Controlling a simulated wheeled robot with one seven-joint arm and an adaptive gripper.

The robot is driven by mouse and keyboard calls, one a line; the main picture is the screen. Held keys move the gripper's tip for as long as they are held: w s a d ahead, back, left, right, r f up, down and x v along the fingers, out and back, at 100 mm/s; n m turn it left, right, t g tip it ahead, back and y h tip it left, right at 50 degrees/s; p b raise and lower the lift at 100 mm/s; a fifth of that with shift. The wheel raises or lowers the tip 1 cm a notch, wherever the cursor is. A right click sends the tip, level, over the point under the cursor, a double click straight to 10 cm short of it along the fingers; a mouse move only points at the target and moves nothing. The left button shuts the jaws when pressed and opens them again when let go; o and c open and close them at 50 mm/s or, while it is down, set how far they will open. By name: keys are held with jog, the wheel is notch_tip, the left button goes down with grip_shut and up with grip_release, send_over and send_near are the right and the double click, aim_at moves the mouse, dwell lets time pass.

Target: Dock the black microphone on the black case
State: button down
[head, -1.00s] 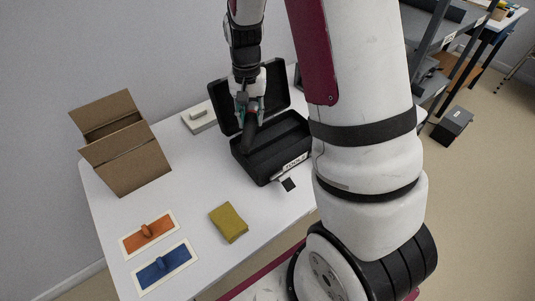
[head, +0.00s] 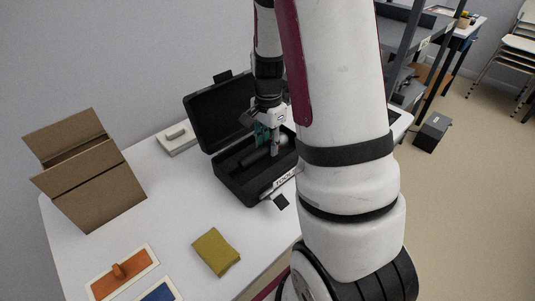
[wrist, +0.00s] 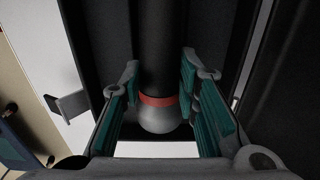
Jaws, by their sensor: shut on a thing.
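The black case (head: 234,186) stands open on the white table, its lid (head: 220,112) tilted back. My gripper (head: 268,138) is over the case's right part, shut on the black microphone (head: 255,157). In the wrist view the microphone (wrist: 158,45) runs away from me between the teal-padded fingers (wrist: 160,105), with a red ring and a silver ball head at the near end. It lies roughly lengthwise at the case's opening. I cannot tell whether it touches the case floor. My arm hides the case's right end.
A cardboard box (head: 100,190) stands at the left.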

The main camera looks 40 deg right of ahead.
aim_at(268, 164)
notch_tip(268, 164, down, 3)
jog(key=shift+f+b, duration=0.2)
jog(key=shift+b, duration=0.1)
jog(key=shift+s+f, duration=0.1)
jog(key=shift+f, duration=0.1)
jog(key=shift+s+a+f+b, duration=0.15)
jog(key=shift+f+b, duration=0.3)
jog(key=shift+f, duration=0.1)
jog(key=c, duration=1.5)
grip_release()
jog(key=shift+f, duration=0.2)
